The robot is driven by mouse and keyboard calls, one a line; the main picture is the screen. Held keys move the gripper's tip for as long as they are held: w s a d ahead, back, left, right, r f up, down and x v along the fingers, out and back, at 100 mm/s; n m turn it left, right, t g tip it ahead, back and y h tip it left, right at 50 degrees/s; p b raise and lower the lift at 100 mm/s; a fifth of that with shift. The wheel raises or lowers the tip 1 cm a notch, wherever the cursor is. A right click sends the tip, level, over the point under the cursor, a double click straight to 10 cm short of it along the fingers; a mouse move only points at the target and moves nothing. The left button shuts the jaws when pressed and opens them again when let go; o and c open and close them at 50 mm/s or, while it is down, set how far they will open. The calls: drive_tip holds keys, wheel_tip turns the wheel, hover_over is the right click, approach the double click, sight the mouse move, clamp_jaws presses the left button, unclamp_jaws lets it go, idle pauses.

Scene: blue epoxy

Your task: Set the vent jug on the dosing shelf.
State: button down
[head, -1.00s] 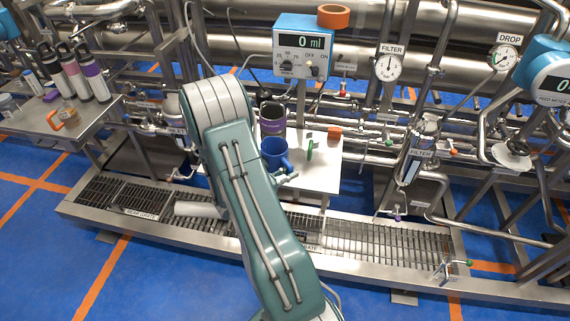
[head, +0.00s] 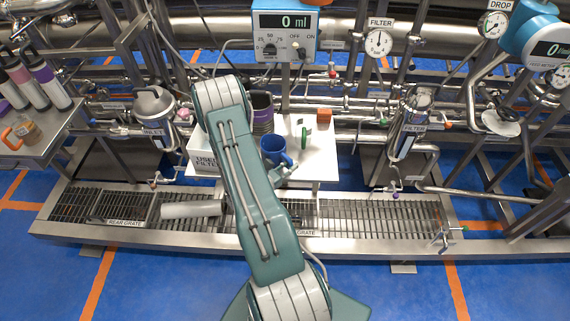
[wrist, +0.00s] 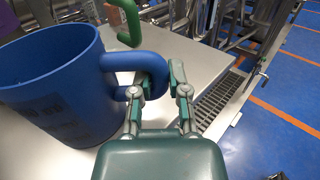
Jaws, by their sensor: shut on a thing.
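The blue jug (head: 272,149), with dark, unreadable print on its side in the wrist view (wrist: 55,95), stands upright at the pale shelf (head: 318,165) below the "0 ml" dosing box. My gripper (wrist: 156,82) is shut on the jug's handle, on its right side in the wrist view. The jug's base is at or just above the shelf top; I cannot tell whether it touches. In the head view my arm hides the shelf's left part.
A dark jug with a purple band (head: 262,112) stands behind the blue jug. A green-handled item (head: 304,134) and an orange block (head: 324,116) are on the shelf's right side. The dosing box (head: 284,33) hangs above. The shelf's front right is clear.

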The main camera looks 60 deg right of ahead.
drive_tip(key=shift+a+r, duration=0.1)
drive_tip(key=shift+a, duration=0.25)
drive_tip(key=c, duration=0.6)
unclamp_jaws()
drive_tip(key=shift+d+f, duration=0.2)
drive_tip(key=shift+c, duration=0.2)
drive_tip(key=shift+d, duration=0.15)
